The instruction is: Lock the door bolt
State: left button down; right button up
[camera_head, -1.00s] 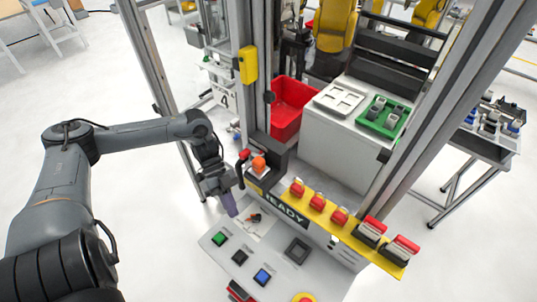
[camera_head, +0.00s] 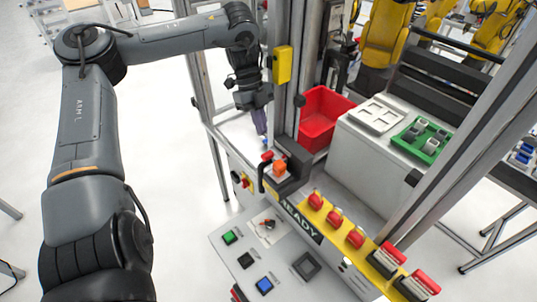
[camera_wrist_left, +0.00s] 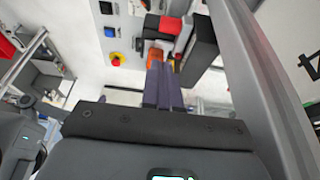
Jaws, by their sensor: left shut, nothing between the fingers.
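What looks like the door bolt is a dark block with an orange part (camera_head: 280,168) and a red-tipped black handle (camera_head: 265,158), mounted at the console's back left corner. It also shows in the left wrist view as an orange piece (camera_wrist_left: 155,57) beside a dark block (camera_wrist_left: 198,48). My left gripper (camera_head: 263,138) points down just behind and left of the bolt, its purple-grey fingers shut and empty. In the left wrist view the closed fingers (camera_wrist_left: 160,72) overlap the orange piece; I cannot tell whether they touch it. My right gripper is not in view.
A metal frame post (camera_head: 285,95) with a yellow box (camera_head: 283,64) stands close beside my left gripper. The button console (camera_head: 250,262) and yellow switch rail (camera_head: 335,225) lie in front. A red bin (camera_head: 325,118) and green tray (camera_head: 422,138) sit behind.

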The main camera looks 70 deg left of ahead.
pick_arm(q)
jog(key=shift+f, duration=0.1)
jog(key=p+x, duration=0.2)
jog(key=x, duration=0.7)
jog(key=shift+d+f, duration=0.25)
jog(key=shift+f, duration=0.1)
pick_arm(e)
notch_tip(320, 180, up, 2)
